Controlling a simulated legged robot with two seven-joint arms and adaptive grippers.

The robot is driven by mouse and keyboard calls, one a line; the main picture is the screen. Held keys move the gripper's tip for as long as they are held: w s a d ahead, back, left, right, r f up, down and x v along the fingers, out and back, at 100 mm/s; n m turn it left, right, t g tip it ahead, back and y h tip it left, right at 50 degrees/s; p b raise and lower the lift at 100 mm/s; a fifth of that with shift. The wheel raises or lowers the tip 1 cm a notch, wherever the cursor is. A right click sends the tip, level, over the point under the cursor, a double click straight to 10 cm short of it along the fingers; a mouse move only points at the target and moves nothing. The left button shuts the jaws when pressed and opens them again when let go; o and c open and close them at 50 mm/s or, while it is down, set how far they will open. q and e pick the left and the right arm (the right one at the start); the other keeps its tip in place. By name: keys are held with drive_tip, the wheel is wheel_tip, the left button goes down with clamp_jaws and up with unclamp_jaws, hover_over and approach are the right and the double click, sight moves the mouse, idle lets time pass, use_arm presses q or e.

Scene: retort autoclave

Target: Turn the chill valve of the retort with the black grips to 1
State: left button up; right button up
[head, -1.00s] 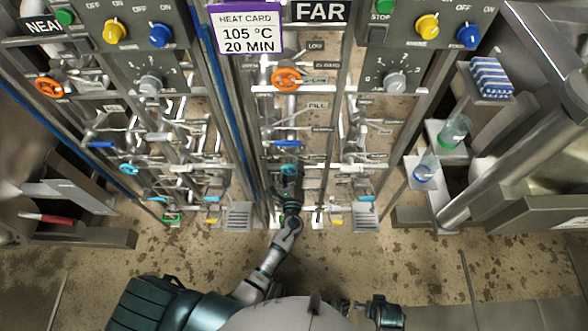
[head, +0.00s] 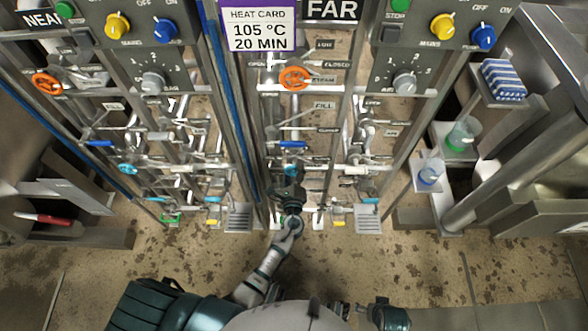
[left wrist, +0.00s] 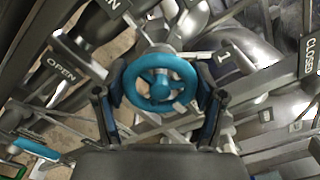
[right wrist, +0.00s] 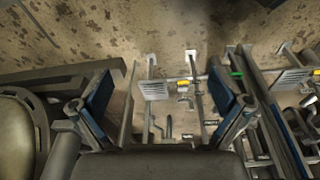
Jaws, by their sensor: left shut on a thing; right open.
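In the head view this wheel (head: 291,171) is low on the pipework under the FAR sign (head: 332,9). My left gripper (head: 289,184) is at the wheel, its fingers (left wrist: 161,92) on either side of the rim and shut on it. My right gripper (right wrist: 160,84) is open and empty; in the head view it (head: 388,315) is low, right of centre. Black grips cannot be made out.
A second teal wheel (head: 127,170) is on the NEAR pipework at left. An orange wheel (head: 295,78) is above my left gripper. Pipes and uprights crowd both sides. A shelf with a green-based beaker (head: 461,135) stands at right. The stained floor in front is clear.

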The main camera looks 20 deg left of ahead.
use_arm(q)
drive_tip(key=shift+s+f+n+b, duration=0.1)
drive_tip(key=shift+f+n+b, duration=0.3)
drive_tip(key=shift+n+b, duration=0.55)
drive_tip(key=shift+f+n+b, duration=0.1)
drive_tip(key=shift+n+b, duration=0.5)
drive_tip(key=shift+n, duration=0.15)
drive_tip(key=shift+f+n+b, duration=0.15)
drive_tip(key=shift+n+b, duration=1.05)
drive_tip(key=n+b, duration=0.3)
drive_tip(key=shift+n, duration=0.8)
use_arm(e)
drive_tip(key=w+a+r+t+y, duration=0.2)
drive_tip(key=w+a+r+t, duration=0.1)
drive_tip(key=w+r+t, duration=0.4)
drive_tip(key=w+a+r+t+y, duration=0.2)
drive_tip(key=w+a+r+t, duration=0.2)
drive_tip(key=w+r+t, duration=0.4)
drive_tip(key=shift+w+r, duration=0.55)
drive_tip(key=shift+w, duration=0.55)
use_arm(q)
drive_tip(key=o, duration=1.1)
drive_tip(key=shift+o, duration=0.2)
drive_tip(key=shift+d+r, duration=0.1)
drive_tip(key=shift+r, duration=0.15)
use_arm(e)
drive_tip(key=shift+d, duration=0.1)
